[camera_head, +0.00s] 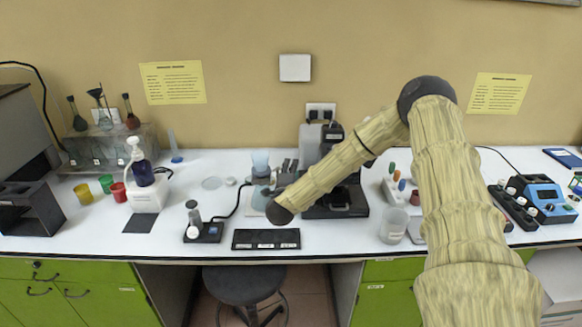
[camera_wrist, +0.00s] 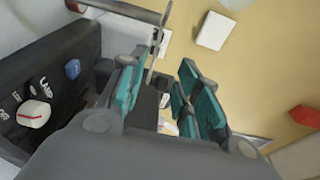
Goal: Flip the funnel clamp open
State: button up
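In the head view a pale blue, translucent funnel-like cup (camera_head: 260,160) stands near the middle of the bench. My gripper (camera_head: 287,177) is just right of it, small and partly behind my forearm. In the wrist view my gripper (camera_wrist: 160,88) has its two teal-padded fingers apart. A dark grey block (camera_wrist: 147,104) and a thin metal bar (camera_wrist: 156,48) show in or beyond the gap. Free room shows between the block and the right finger. I cannot tell whether the bar is part of the funnel clamp, or whether the left finger touches the block. The clamp's state is unclear.
A black apparatus (camera_head: 350,197) stands close right of my gripper. A black tray (camera_head: 266,239) lies at the front edge, with a small dark device (camera_head: 204,233) left of it. A clear beaker (camera_head: 393,226) stands right.

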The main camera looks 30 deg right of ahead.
jog(key=shift+w+d, duration=0.15)
grip_shut()
